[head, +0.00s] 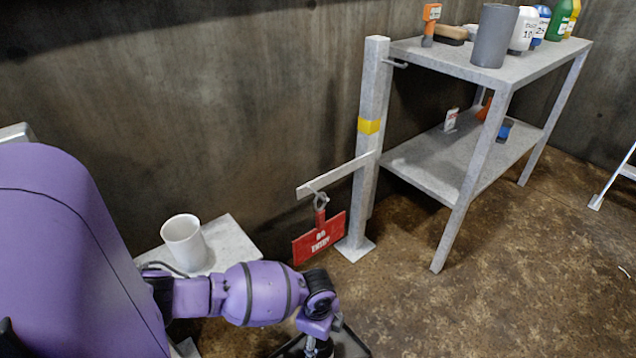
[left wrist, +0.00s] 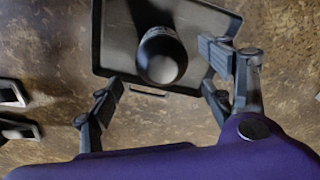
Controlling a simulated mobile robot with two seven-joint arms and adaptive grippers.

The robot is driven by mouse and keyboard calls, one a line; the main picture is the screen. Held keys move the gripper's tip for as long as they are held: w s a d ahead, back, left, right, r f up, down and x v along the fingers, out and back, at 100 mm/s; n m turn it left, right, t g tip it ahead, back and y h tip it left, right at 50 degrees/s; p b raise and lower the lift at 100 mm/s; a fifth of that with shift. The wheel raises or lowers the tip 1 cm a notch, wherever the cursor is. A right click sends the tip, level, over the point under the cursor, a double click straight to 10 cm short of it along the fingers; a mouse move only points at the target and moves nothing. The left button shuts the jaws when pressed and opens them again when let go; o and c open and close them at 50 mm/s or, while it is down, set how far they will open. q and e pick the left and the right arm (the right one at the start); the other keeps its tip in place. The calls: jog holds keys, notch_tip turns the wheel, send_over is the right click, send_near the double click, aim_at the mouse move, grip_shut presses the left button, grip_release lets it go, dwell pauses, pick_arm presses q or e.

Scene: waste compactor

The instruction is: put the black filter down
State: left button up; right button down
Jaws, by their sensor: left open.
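The black filter (left wrist: 162,56) is a dark round body with a domed top, seen from above in the left wrist view. It rests on a dark tray (left wrist: 112,40) with a raised rim, near the edge closest to me. My left gripper (left wrist: 163,84) is open, with fingers spread to both sides of the filter and visible gaps between. In the head view the gripper hangs at the bottom edge, mostly cut off, by the dark tray's corner (head: 356,344). The filter cannot be made out there. My right gripper is not in view.
A white cup (head: 184,242) stands on a pale surface (head: 232,243) beside the wall. A red sign (head: 320,238) hangs from a post (head: 367,150). A metal shelf (head: 440,62) holds bottles and a grey cylinder (head: 494,36). Brown floor is free at the right.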

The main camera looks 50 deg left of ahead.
pick_arm(q)
notch_tip(320, 180, up, 8)
jog(key=p, duration=0.2)
jog(key=shift+a+p, duration=0.15)
jog(key=shift+p, duration=0.25)
jog(key=shift+f, duration=0.1)
